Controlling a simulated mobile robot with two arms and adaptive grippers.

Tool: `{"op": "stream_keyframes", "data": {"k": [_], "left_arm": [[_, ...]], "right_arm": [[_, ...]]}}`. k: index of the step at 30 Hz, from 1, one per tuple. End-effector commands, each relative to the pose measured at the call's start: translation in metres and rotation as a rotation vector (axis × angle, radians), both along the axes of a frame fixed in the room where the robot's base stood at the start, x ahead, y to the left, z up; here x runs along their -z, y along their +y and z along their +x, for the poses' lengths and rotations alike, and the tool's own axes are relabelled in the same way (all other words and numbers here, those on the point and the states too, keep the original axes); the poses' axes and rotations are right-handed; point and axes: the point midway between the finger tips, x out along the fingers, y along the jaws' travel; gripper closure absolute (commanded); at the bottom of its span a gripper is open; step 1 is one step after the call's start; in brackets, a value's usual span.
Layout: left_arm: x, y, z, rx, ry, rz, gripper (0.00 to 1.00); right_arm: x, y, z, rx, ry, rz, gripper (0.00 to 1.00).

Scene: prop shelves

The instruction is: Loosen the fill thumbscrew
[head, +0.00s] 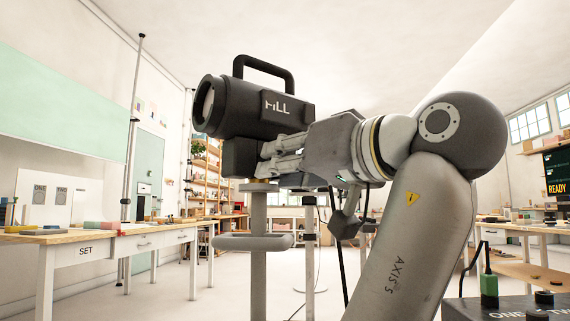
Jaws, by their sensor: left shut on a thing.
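The fill lamp (235,108) is a dark box-shaped light with a round front facing left, a top handle and a partly legible FILL label. It sits upright on a grey stand (259,220) with a wide collar. My left gripper (266,160) is at the lower mount block (241,157), just under the lamp body, with its fingers pointing left. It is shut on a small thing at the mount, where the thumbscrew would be. The fingers hide the thumbscrew itself. A small brass-coloured piece (261,180) shows under the fingertips. My right gripper is not in view.
A wooden table marked SET (85,251) stands at the left with two cards and small blocks on it. A dark panel with buttons (520,308) is at the lower right. Shelves (210,170) and another bench stand behind. Open floor lies left of the stand.

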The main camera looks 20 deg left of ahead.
Motion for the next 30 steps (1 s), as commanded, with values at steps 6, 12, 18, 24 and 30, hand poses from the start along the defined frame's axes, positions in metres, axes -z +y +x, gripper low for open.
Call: {"op": "stream_keyframes", "data": {"k": [6,12,18,24,30], "left_arm": [[0.0002,-0.0002,0.0001,0.0,0.001,0.0,0.56],[0.0001,-0.0002,0.0001,0.0,0.002,0.001,0.5],[0.0001,-0.0002,0.0001,0.0,0.002,0.001,0.5],[0.0003,-0.0001,0.0001,0.0,0.004,0.002,0.5],[0.0022,0.0004,-0.0006,-0.002,0.081,0.045,0.5]], "right_arm": [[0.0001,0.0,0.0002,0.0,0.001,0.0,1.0],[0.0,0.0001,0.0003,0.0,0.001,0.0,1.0],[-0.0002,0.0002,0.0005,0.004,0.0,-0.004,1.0],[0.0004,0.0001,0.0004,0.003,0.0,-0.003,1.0],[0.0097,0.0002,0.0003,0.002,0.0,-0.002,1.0]]}}
